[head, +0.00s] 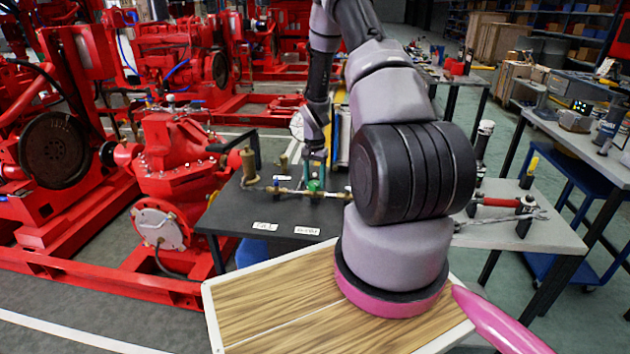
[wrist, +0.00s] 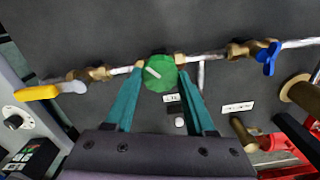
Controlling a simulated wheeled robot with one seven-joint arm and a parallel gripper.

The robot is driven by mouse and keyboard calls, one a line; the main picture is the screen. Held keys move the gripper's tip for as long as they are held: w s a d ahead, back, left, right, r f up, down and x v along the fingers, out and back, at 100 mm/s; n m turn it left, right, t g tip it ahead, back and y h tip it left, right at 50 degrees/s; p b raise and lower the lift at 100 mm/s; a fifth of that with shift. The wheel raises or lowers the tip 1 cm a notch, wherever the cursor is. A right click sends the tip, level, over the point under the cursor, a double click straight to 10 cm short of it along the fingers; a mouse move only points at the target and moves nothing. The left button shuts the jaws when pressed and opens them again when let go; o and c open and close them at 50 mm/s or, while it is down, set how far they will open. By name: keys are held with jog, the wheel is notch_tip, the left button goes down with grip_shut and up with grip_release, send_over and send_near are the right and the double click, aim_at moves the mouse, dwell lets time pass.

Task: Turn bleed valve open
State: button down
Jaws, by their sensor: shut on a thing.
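A green round knob (wrist: 160,74) with a pale mark on top sits on a metal pipe line (wrist: 210,54) along the dark bench top. I take it for the bleed valve, but its label is not readable. My gripper (wrist: 159,70) points down at it, its teal fingers on either side of the knob and shut on it. In the head view my gripper (head: 315,163) is over the green knob (head: 314,186), partly covered by my arm. The pale mark lies slanted in the wrist view.
The pipe also carries a brass valve with a yellow handle (wrist: 38,93) at left and one with a blue handle (wrist: 268,58) at right. Brass fittings (head: 249,165) stand on the bench left of the gripper.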

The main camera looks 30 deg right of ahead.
aim_at(314, 183)
jog(key=n, duration=0.7)
jog(key=shift+w, duration=0.1)
jog(key=n, duration=0.4)
jog(key=shift+a, duration=0.1)
jog(key=shift+n, duration=1.9)
jog(key=shift+c, duration=1.2)
grip_release()
jog(key=shift+r, duration=0.1)
notch_tip(314, 183, up, 11)
